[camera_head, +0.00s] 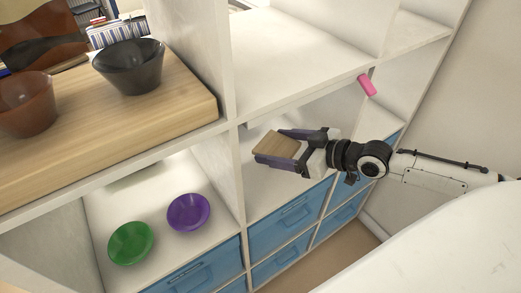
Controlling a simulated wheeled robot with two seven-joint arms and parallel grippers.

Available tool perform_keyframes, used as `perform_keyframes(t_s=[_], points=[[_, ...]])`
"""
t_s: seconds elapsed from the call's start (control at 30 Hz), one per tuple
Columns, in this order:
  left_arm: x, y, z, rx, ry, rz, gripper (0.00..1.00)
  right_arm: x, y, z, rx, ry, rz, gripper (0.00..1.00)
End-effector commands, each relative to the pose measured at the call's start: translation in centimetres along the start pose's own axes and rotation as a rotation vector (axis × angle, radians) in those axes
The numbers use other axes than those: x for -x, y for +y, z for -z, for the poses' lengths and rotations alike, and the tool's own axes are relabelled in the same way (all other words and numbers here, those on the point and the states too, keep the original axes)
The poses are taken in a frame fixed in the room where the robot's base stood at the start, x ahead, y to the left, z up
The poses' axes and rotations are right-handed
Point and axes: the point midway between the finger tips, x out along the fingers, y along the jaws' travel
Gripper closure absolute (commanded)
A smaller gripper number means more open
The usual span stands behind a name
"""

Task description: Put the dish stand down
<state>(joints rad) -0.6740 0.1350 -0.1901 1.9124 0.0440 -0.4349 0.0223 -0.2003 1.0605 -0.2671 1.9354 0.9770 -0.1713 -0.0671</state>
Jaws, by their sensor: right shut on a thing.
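The dish stand (274,144) looks like a small light-brown wooden block. My right gripper (280,149) is shut on it, with one dark finger on its upper side and one on its lower side. The gripper comes in from the right and holds the stand at the opening of the middle shelf compartment (253,193), above the blue drawers. I cannot tell whether the stand touches the compartment's floor. My left gripper is not in view.
A green bowl (131,243) and a purple bowl (189,213) sit in the left compartment. A black bowl (130,70) and a brown bowl (27,105) stand on a thick wooden board (150,125). A pink object (367,85) is at the right shelf edge. Blue drawers (290,220) lie below.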

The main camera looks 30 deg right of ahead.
Motion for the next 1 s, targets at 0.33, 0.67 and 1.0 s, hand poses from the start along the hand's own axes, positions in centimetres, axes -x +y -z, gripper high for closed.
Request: perform_keyframes(t_s=[0.33, 0.67, 1.0], points=[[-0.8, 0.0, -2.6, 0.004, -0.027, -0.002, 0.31, -2.0, 0.0, -4.8, 0.0, 0.001, 0.0, 0.53], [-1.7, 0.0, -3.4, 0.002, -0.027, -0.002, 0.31, -3.3, 0.0, -7.9, 0.002, 0.002, -0.001, 0.53], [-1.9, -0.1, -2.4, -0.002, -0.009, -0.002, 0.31, -3.3, 0.0, -8.0, 0.001, -0.001, 0.0, 0.18]])
